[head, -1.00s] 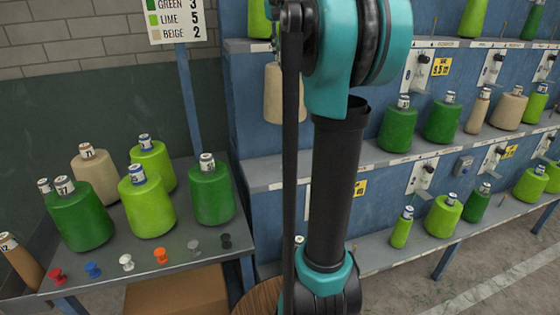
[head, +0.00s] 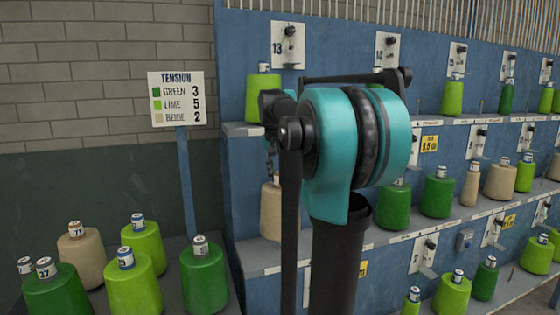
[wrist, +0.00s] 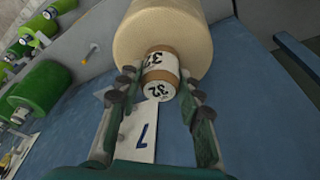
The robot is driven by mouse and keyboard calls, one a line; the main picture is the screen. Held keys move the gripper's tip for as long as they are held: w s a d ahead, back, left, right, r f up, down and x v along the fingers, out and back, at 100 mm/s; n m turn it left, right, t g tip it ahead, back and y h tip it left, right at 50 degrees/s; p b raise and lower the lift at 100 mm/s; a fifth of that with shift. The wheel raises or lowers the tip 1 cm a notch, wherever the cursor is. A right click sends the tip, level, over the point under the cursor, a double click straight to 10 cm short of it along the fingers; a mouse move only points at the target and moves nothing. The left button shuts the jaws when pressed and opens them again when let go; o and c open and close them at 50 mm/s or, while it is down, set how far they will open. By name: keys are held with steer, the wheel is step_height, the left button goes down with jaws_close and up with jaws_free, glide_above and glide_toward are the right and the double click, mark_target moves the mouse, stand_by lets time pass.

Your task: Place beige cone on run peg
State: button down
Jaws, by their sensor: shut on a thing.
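The beige cone (wrist: 160,30) fills the upper middle of the wrist view. Its brown tube top carries a white label reading 32. My gripper (wrist: 157,80) has its dark fingers on either side of that tube top and is shut on it. In the head view the beige cone (head: 270,211) hangs upright, partly behind my arm, in front of the blue rack just above its lower shelf. I cannot tell whether its base touches anything. The peg for it is not distinguishable; the cone's underside is hidden.
The blue rack (head: 300,262) holds several green, lime and beige cones on its shelves. A plate marked 7 (wrist: 138,130) shows beyond my fingers. A table at left bears several cones, including another beige one (head: 82,255). A tension sign (head: 177,99) stands behind it.

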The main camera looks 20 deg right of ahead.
steer(key=shift+f, duration=3.25)
steer(key=c, duration=1)
jaws_free()
steer(key=shift+f, duration=0.1)
steer(key=v, duration=1.2)
